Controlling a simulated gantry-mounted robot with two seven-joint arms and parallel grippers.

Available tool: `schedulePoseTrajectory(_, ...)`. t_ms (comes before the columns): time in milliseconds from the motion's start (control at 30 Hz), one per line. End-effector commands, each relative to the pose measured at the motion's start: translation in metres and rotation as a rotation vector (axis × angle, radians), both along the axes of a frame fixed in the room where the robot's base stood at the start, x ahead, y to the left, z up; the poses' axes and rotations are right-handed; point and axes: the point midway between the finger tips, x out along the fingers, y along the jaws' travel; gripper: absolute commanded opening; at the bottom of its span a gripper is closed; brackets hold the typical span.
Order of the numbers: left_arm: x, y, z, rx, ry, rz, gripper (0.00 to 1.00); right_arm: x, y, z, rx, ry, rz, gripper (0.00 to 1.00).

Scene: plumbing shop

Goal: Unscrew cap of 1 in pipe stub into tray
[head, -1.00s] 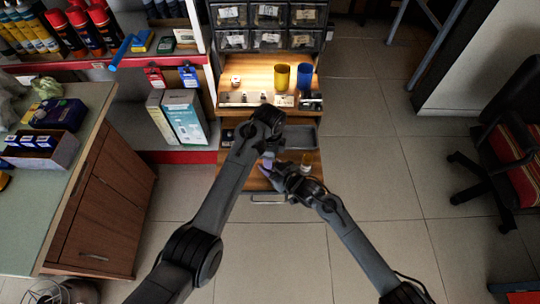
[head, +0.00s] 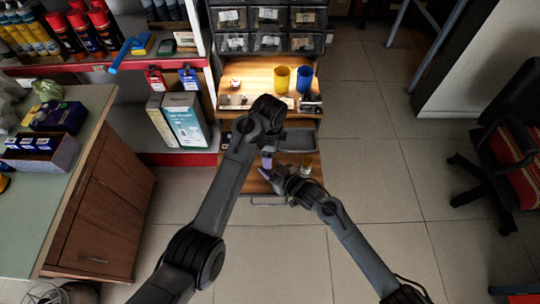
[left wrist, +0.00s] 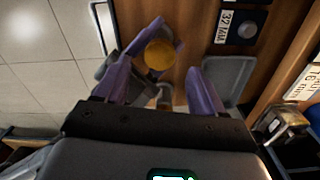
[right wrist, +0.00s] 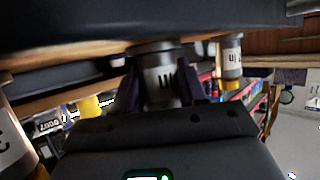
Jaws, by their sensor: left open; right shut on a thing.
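A pipe stub (right wrist: 162,80), grey with a white band whose lettering is only partly readable, is held between the dark purple fingers of my right gripper (right wrist: 168,88). In the left wrist view, a round yellow cap (left wrist: 160,55) sits between the right gripper's fingers, seen from above. My left gripper (left wrist: 163,85) is open, its purple fingers apart, above and nearer than the cap; I cannot tell whether it touches. In the head view the left gripper (head: 267,160) and right gripper (head: 270,174) are close together. The grey tray (head: 302,140) is behind them on the wooden surface.
Other banded stubs (right wrist: 230,60) stand near the held one. A yellow cup (head: 281,78) and a blue cup (head: 304,80) stand on the lit upper shelf. Small drawers (head: 267,42) rise behind.

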Motion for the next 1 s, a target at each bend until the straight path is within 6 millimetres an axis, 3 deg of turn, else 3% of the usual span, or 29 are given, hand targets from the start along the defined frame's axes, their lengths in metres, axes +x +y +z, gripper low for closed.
schedulePoseTrajectory(300, 0.000, 0.000, 0.004, 0.001, 0.001, 0.001, 0.69, 0.000, 0.000, -0.001, -0.001, 0.001, 0.000, 0.00)
schedulePoseTrajectory(333, 0.000, 0.000, 0.004, 0.001, 0.001, 0.001, 0.69, 0.000, 0.000, -0.001, -0.001, 0.001, 0.000, 0.46)
schedulePoseTrajectory(500, 0.000, 0.000, 0.004, 0.001, 0.000, 0.000, 0.69, 0.000, 0.000, 0.000, -0.001, 0.001, 0.000, 0.71)
schedulePoseTrajectory(1000, 0.000, 0.000, 0.015, 0.001, 0.000, 0.000, 0.69, -0.011, -0.011, 0.008, -0.001, 0.000, -0.001, 0.71)
